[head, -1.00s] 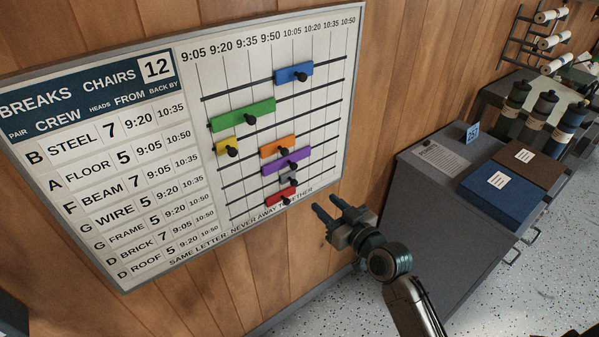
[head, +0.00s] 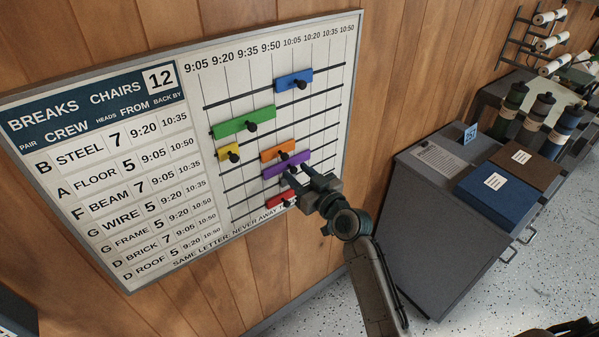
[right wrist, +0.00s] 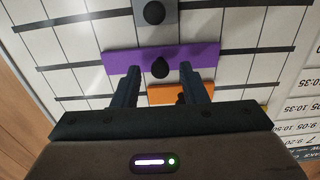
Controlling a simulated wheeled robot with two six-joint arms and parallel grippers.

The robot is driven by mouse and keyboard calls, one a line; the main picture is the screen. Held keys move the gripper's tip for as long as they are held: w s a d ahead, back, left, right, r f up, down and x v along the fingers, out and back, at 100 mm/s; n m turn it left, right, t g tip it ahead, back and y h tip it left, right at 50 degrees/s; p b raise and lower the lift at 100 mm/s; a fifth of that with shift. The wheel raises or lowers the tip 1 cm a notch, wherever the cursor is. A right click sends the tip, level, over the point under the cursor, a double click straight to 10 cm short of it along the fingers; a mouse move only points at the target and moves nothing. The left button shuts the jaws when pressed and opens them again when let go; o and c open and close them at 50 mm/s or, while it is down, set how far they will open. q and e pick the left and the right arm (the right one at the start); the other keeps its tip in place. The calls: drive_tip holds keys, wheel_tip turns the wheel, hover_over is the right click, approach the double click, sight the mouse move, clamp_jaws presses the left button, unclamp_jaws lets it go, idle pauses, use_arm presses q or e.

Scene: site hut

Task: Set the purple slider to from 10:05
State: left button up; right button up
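The purple slider (head: 273,171) is a bar with a dark knob on the wall board, just below the orange slider (head: 272,154). My right gripper (head: 297,176) is at the board and covers part of the purple bar and the sliders under it. In the right wrist view, which looks upside down, the purple slider (right wrist: 120,62) lies across the fingertips. Its knob (right wrist: 160,68) stands between the two open fingers (right wrist: 161,76), with gaps on both sides. I cannot tell exactly which time column its left end meets. My left gripper is not in view.
The board (head: 215,75) also carries blue (head: 287,83), green (head: 232,128), yellow (head: 225,152) and red (head: 274,203) sliders. A grey slider (right wrist: 140,14) is close to the purple one. A grey cabinet (head: 425,225) with binders stands right of my arm.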

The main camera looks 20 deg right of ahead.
drive_tip(key=shift+c, duration=0.2)
clamp_jaws()
drive_tip(key=shift+w+d+f+b, duration=0.15)
drive_tip(key=shift+w+d+b, duration=0.05)
drive_tip(key=shift+d+b, duration=0.25)
drive_tip(key=b, duration=0.5)
approach(317, 147)
drive_tip(key=x, duration=0.4)
drive_tip(key=shift+a+f, duration=0.3)
drive_tip(key=shift+f, duration=0.1)
drive_tip(key=shift+d+r, duration=0.1)
drive_tip(key=shift+d, duration=0.1)
drive_tip(key=shift+r, duration=0.2)
